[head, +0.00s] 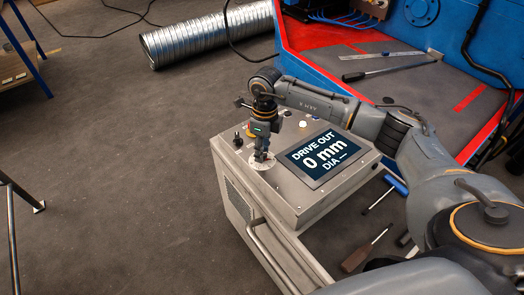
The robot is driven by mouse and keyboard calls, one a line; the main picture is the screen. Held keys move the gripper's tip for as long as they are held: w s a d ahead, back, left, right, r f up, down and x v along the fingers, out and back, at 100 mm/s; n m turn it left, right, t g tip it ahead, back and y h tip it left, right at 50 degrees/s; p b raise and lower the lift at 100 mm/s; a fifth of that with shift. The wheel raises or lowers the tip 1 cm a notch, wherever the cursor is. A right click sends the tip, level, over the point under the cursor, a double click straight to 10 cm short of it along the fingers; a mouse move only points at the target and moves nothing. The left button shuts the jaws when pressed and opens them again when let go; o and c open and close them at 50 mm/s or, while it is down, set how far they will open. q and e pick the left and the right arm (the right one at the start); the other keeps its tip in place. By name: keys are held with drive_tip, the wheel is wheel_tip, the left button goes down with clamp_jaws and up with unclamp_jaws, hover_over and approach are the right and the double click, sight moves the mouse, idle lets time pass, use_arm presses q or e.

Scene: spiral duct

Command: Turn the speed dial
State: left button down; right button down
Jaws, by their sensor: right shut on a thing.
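A grey metal control box (293,212) stands in the middle of the head view. Its screen (323,158) reads "DRIVE OUT 0 mm DIA —". My right gripper (261,157) points straight down at the left part of the box's top. It is shut on the speed dial, which sits on a pale round plate (262,165); the fingers hide most of the dial. My left gripper is not in view.
Small controls, including a white button (303,124) and a black knob (238,140), sit near my right gripper. A spiral duct (205,35) lies behind. A blue machine (400,35) stands back right. A screwdriver (365,250) lies right of the box.

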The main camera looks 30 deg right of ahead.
drive_tip(key=c, duration=1)
unclamp_jaws()
drive_tip(key=r, duration=1.2)
drive_tip(key=shift+w+d, duration=0.15)
drive_tip(key=shift+d, duration=0.2)
